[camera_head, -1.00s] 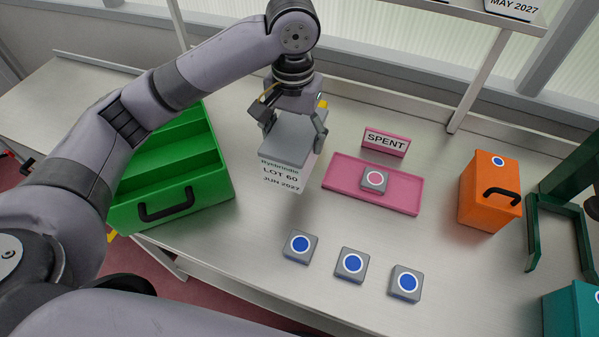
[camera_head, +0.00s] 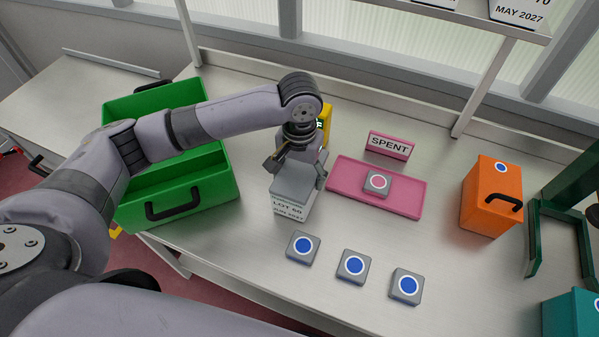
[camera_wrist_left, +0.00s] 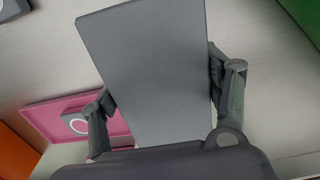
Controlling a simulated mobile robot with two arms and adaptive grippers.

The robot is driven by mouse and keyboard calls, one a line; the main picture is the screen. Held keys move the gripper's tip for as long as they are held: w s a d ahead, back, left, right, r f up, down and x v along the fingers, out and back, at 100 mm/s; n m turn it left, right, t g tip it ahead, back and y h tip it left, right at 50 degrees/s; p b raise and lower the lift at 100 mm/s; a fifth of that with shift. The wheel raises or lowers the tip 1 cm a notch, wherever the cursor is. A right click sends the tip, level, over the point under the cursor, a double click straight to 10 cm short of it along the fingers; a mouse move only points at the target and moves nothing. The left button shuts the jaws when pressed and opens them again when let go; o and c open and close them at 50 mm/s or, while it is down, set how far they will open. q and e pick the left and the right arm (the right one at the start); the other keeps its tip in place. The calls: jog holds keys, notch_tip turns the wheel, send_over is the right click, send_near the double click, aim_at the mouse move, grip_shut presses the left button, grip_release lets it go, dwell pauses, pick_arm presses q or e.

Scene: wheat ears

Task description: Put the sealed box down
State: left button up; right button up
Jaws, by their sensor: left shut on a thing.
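The sealed box has a grey lid (camera_head: 295,190) and a white front face reading "LOT 60 JUN 2027" (camera_head: 288,210). My left gripper (camera_head: 297,174) is shut on it from above, one finger on each side. In the left wrist view the grey lid (camera_wrist_left: 150,70) fills the middle between the two fingers (camera_wrist_left: 165,112). The box is upright, low over the bench between the green crate and the pink tray. I cannot tell whether its base touches the bench. My right gripper is not in view.
A green crate (camera_head: 215,195) stands left, a pink tray (camera_head: 405,200) with a grey block (camera_head: 377,183) right, by a "SPENT" sign (camera_head: 389,146). Three blue-dotted blocks (camera_head: 353,266) lie in front. A yellow device (camera_head: 326,122) stands behind; an orange box (camera_head: 488,195) is farther right.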

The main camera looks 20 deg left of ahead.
pick_arm(q)
jog(key=o, duration=1.1)
jog(key=shift+f, duration=0.1)
jog(key=o, duration=0.5)
